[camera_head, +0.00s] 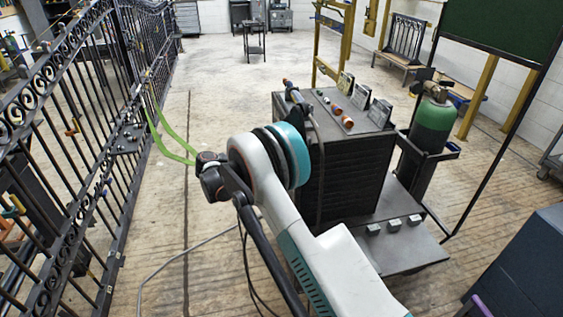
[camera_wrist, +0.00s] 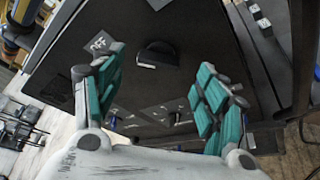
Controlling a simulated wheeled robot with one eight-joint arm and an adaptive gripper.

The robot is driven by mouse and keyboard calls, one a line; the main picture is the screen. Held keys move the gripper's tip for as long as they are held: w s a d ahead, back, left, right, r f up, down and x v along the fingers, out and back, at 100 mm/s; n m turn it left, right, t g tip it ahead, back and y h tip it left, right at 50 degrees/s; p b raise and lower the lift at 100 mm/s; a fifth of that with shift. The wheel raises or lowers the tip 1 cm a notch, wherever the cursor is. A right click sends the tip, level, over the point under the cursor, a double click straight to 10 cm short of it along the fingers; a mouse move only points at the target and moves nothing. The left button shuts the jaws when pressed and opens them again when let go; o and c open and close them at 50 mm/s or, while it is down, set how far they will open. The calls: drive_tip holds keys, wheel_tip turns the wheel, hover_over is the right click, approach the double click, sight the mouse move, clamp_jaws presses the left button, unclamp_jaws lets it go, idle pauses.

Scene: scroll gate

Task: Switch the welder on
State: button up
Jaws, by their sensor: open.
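The welder (camera_head: 345,190) is a dark box with louvred sides, right of centre in the head view. In the wrist view its dark panel (camera_wrist: 205,35) fills the middle. A black half-round knob (camera_wrist: 157,52) sits on the panel, with a white OFF label (camera_wrist: 103,42) to its left and another pale label (camera_wrist: 157,3), cut by the top edge, above it. My gripper (camera_wrist: 155,75) is open and empty, its teal-padded fingers on either side of the knob in the picture, apparently apart from it. The head view hides my gripper behind my arm.
A green gas cylinder (camera_head: 433,124) stands right of the welder. A tall iron gate (camera_head: 75,130) runs along the left, with lime-green strips (camera_head: 172,140) near it. A cable (camera_head: 190,250) lies on the floor. Open floor (camera_head: 225,80) lies behind.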

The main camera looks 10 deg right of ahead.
drive_tip(key=shift+b+x, duration=0.35)
drive_tip(key=shift+x, duration=1.35)
drive_tip(key=c, duration=1)
drive_tip(key=shift+c, duration=0.2)
drive_tip(key=shift+f, duration=0.1)
drive_tip(key=shift+f+m+t+h+b, duration=0.3)
drive_tip(key=shift+m+h, duration=0.6)
drive_tip(key=shift+m, duration=1.55)
drive_tip(key=shift+f+m+t+h+b, duration=0.25)
drive_tip(key=shift+m+h, duration=0.65)
drive_tip(key=shift+m, duration=1.5)
drive_tip(key=shift+f+m+t+h+b, duration=0.25)
drive_tip(key=shift+m+h, duration=0.65)
drive_tip(key=shift+m, duration=1.55)
drive_tip(key=shift+r+m, duration=0.1)
drive_tip(key=shift+m, duration=0.2)
